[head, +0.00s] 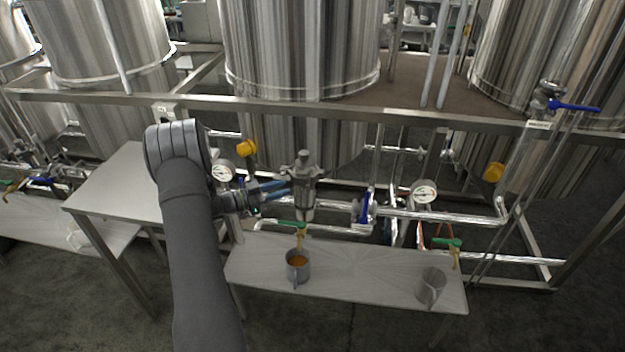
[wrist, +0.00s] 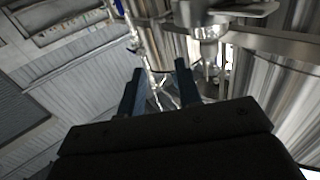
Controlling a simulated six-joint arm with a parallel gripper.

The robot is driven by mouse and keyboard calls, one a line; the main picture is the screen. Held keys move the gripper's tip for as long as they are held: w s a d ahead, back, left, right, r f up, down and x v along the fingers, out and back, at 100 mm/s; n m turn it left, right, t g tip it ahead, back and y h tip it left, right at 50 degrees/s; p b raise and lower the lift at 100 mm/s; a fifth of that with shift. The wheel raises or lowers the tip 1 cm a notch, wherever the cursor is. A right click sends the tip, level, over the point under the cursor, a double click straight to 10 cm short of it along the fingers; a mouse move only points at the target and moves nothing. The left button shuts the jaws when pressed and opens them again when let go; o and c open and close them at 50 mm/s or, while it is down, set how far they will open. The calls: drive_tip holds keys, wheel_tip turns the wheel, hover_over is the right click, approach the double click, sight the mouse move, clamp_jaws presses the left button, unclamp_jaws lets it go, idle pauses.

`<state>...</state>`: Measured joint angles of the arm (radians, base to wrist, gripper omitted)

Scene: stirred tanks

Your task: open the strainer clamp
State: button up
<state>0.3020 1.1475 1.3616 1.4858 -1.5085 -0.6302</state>
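The strainer (head: 304,172) is an upright steel body with a domed cap, mounted on the pipework in the middle of the head view. Its clamp is too small to make out clearly there. My gripper (head: 288,188) has blue fingers and reaches in from the left, its tips close beside the strainer; I cannot tell whether they touch it. In the wrist view my gripper (wrist: 160,68) has its two fingers apart, with nothing held between them. Shiny metal fittings (wrist: 208,30) show above the fingers there; I cannot tell which is the clamp.
A steel bench (head: 345,272) below carries a mug with amber liquid (head: 298,262) and an empty-looking metal cup (head: 431,287). Pressure gauges (head: 424,193), a blue-handled valve (head: 364,207) and green-handled taps (head: 447,242) crowd the pipes. Large steel tanks (head: 300,50) stand behind a frame rail.

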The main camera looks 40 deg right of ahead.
sight(313, 179)
drive_tip(key=d, duration=0.3)
drive_tip(key=s+d, duration=0.1)
drive_tip(key=d, duration=0.3)
drive_tip(key=s+d, duration=0.1)
drive_tip(key=d, duration=0.3)
drive_tip(key=shift+s+d, duration=0.1)
drive_tip(key=shift+d, duration=0.05)
clamp_jaws()
